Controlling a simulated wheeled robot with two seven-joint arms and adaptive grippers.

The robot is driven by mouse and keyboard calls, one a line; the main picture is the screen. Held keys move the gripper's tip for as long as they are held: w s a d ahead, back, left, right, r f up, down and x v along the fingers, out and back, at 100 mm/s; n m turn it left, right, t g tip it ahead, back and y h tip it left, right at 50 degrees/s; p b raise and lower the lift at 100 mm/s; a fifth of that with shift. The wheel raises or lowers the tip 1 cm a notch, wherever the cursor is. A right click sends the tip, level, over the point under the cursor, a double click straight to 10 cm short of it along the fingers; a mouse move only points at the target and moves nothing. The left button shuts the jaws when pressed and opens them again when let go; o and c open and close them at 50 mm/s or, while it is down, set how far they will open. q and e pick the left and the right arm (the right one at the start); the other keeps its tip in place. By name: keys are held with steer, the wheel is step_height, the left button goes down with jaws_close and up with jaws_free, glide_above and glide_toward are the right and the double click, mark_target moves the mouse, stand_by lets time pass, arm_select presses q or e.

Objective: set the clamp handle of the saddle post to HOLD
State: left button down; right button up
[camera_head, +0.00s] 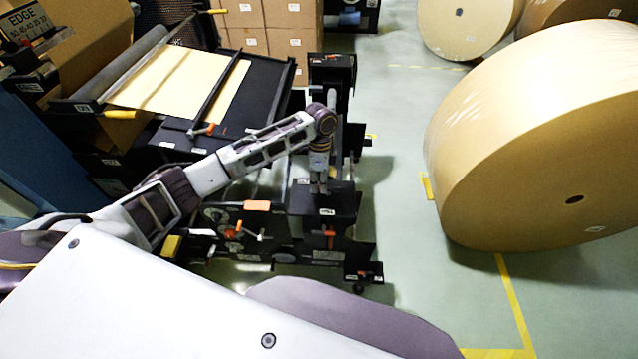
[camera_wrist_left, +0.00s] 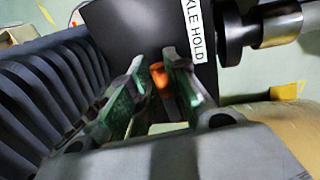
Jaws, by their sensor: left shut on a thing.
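My left gripper (camera_head: 321,188) reaches down onto the top of a black post (camera_head: 325,205) in the head view. In the left wrist view, the gripper (camera_wrist_left: 155,98) has its green-padded fingers on either side of an orange handle (camera_wrist_left: 160,78) and is shut on it. A black plate (camera_wrist_left: 140,35) lies behind the fingers. Its white label (camera_wrist_left: 196,28) is cut off by the frame edge and shows "KLE HOLD". The fingers hide part of the handle, and I cannot tell its exact setting. My right gripper is not in view.
A black machine with a tan sheet (camera_head: 180,80) stands on the left. An orange part (camera_head: 330,237) shows low on the post front. A large kraft roll (camera_head: 540,150) stands on the right. Clear green floor (camera_head: 395,170) lies between the post and the roll.

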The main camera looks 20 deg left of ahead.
arm_select(q)
steer(key=c, duration=1.4)
jaws_free()
steer(key=shift+w+r, duration=0.1)
steer(key=shift+r, duration=0.05)
steer(key=shift+w+a+r, duration=0.1)
steer(key=shift+w+r, duration=0.25)
steer(key=shift+r, duration=1.55)
steer(key=shift+w+a+r, duration=0.1)
steer(key=shift+w+r, duration=0.3)
steer(key=shift+r, duration=1.55)
steer(key=shift+w+a+r, duration=0.1)
steer(key=shift+w+r, duration=0.25)
steer(key=shift+r, duration=1.55)
